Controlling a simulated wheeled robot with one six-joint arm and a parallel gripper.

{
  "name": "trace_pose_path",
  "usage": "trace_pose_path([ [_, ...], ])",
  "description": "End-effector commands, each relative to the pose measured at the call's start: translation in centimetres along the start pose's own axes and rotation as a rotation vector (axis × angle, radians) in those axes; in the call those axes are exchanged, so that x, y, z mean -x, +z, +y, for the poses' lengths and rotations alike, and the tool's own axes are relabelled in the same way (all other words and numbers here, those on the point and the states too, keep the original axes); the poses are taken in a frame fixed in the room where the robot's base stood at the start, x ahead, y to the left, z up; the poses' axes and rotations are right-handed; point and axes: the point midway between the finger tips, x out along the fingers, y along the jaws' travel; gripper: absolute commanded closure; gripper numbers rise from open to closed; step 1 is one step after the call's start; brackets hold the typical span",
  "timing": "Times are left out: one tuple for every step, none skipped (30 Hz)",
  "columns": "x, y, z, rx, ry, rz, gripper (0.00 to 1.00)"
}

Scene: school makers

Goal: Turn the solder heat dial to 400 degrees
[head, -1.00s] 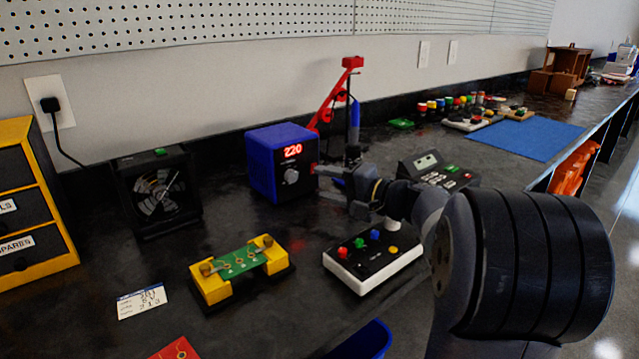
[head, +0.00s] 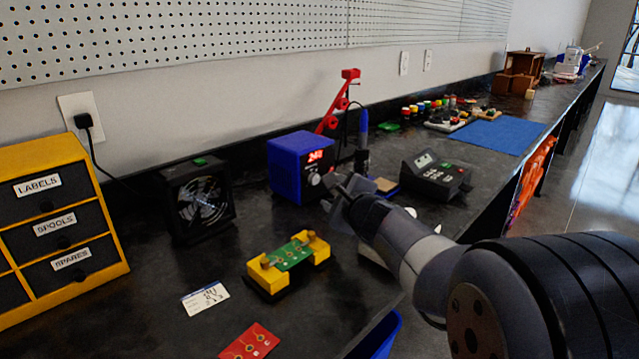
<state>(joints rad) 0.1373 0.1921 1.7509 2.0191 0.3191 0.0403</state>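The blue solder station (head: 286,172) stands on the dark bench near the wall. Its red display (head: 314,156) seems to read in the 240s; the last digit is blurred. The pale round dial (head: 314,179) is on its front, below the display. My gripper (head: 331,190) is right at the dial's lower right, fingers towards it. Whether the fingers touch the dial, and how wide they are apart, is too small and dark to tell. The red stand (head: 338,104) and a blue-handled iron (head: 363,124) are behind and right of the station.
A fan (head: 199,200) stands left of the station. A yellow-and-green board holder (head: 288,262) is in front. A black device (head: 436,178) stands to the right. My arm hides most of a button box. Yellow drawers (head: 59,222) fill the left edge.

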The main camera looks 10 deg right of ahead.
Motion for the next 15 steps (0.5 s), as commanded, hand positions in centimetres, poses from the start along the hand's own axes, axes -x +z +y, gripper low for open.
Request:
trace_pose_path([
  [-0.1,0.0,0.1,-0.010,0.000,0.007,0.52],
  [-0.2,0.0,0.1,-0.014,0.001,0.010,0.52],
  [-0.4,-0.1,0.1,-0.016,0.000,0.011,0.52],
  [-0.6,-0.1,0.1,-0.016,0.000,0.011,0.52],
  [-0.9,-0.1,0.1,-0.015,0.000,0.010,0.52],
  [-1.4,-0.1,0.2,-0.015,0.002,0.010,0.52],
  [-1.8,-0.1,0.2,-0.015,0.002,0.010,0.52],
  [-2.3,-0.1,0.2,-0.014,0.002,0.009,0.52],
  [-2.9,-0.1,0.3,-0.014,0.003,0.009,0.52],
  [-3.4,-0.1,0.2,-0.014,0.002,0.009,0.52],
  [-4.0,-0.1,0.2,-0.014,0.002,0.010,0.52],
  [-4.7,-0.1,0.2,-0.014,0.002,0.010,0.52],
  [-5.2,-0.1,0.2,-0.014,0.002,0.010,0.52],
  [-5.7,-0.1,0.2,-0.013,0.002,0.010,0.52],
  [-6.4,-0.1,0.1,-0.013,0.002,0.010,0.52],
])
